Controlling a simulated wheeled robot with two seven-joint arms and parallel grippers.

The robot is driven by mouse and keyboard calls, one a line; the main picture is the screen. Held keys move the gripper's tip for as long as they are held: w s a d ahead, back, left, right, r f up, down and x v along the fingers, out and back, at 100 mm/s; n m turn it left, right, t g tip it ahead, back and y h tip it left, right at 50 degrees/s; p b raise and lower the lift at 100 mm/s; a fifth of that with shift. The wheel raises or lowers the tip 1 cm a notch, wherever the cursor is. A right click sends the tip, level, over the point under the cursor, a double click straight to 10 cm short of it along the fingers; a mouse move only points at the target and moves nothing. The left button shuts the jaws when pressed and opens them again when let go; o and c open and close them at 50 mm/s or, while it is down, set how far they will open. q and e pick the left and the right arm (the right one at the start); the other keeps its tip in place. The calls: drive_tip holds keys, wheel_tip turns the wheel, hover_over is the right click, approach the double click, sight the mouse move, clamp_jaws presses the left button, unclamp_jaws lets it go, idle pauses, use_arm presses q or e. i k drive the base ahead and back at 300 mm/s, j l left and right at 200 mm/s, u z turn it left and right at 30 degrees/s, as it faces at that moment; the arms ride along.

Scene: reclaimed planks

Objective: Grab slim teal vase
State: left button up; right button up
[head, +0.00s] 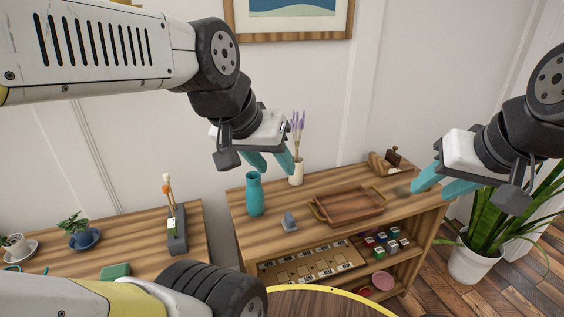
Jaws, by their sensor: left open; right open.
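The slim teal vase (255,196) stands upright near the left end of the wooden shelf unit's top (270,238). My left gripper (275,166) is open and empty. In the picture its teal fingers are just above and to the right of the vase, apart from it, in front of the white wall. My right gripper (425,182) is open and empty over the right end of the unit's top, far from the vase. The whole vase is in sight.
A white vase with lavender (296,172) stands right of the teal vase, close to my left fingers. A small grey object (289,222) and a wooden tray (348,206) are on the top. A lower table with small plants (80,232) is at left; a potted plant (475,260) is at right.

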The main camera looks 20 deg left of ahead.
sight(255, 196)
drive_tip(key=j+u, duration=0.35)
drive_tip(key=i+u, duration=0.15)
drive_tip(key=u, duration=0.2)
drive_tip(key=i+j+u, duration=0.1)
drive_tip(key=j+u, duration=0.25)
drive_tip(key=l, duration=0.1)
